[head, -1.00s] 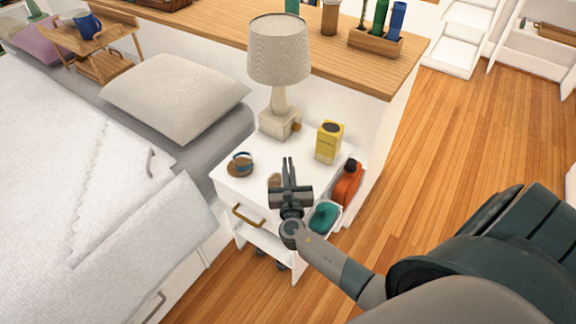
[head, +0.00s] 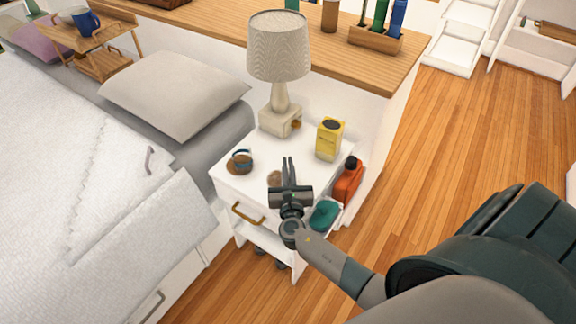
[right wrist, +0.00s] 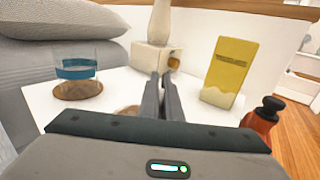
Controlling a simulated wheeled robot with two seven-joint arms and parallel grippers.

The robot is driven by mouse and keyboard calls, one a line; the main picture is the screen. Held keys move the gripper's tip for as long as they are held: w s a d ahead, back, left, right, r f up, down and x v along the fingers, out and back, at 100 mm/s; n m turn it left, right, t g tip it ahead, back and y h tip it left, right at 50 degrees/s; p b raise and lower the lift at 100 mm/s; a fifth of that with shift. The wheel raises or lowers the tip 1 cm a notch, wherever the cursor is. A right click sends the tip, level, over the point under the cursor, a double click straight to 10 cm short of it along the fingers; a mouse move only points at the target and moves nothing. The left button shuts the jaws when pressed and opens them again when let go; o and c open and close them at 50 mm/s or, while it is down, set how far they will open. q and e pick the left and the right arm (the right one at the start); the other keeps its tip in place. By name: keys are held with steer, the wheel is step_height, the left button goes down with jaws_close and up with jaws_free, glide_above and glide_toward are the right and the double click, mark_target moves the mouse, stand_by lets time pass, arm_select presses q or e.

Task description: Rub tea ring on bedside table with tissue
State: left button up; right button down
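The white bedside table (head: 232,187) stands beside the bed. A brown round mark (head: 274,177), which looks like the tea ring, lies on its top. It also shows in the right wrist view (right wrist: 127,110), partly hidden by my gripper. My right gripper (head: 288,163) is over the table top, just right of the mark. Its two fingers are close together with only a thin gap, and I see nothing between them (right wrist: 161,80). I see no loose tissue. A yellow box (head: 329,140) with a dark top stands at the right of the table. My left gripper is not in view.
A glass cup with a blue band (right wrist: 76,68) stands on a brown coaster (right wrist: 77,91) at the table's left. A lamp (head: 280,122) stands at the back. An orange bottle (head: 347,183) and a teal object (head: 324,214) are beside the table's right side.

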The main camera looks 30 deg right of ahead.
steer(key=shift+f+b, duration=0.65)
steer(key=shift+f, duration=0.1)
stand_by(0.3)
steer(key=shift+w+a+r, duration=0.1)
steer(key=shift+w+a, duration=0.15)
steer(key=shift+w, duration=0.35)
steer(key=shift+w+a, duration=0.3)
steer(key=shift+w, duration=0.35)
steer(key=shift+w+a+r, duration=0.1)
steer(key=shift+w+a, duration=0.15)
steer(key=shift+w, duration=0.35)
steer(key=shift+w+b, duration=0.1)
steer(key=shift+b, duration=0.2)
steer(key=shift+w+a+f+b, duration=0.15)
steer(key=shift+w+a+b, duration=0.15)
steer(key=shift+w, duration=0.35)
steer(key=shift+w+a+f+b, duration=0.1)
steer(key=shift+w+a+b, duration=0.15)
steer(key=shift+w, duration=0.4)
steer(key=shift+w+a, duration=0.2)
steer(key=shift+w, duration=0.25)
steer(key=shift+r, duration=0.1)
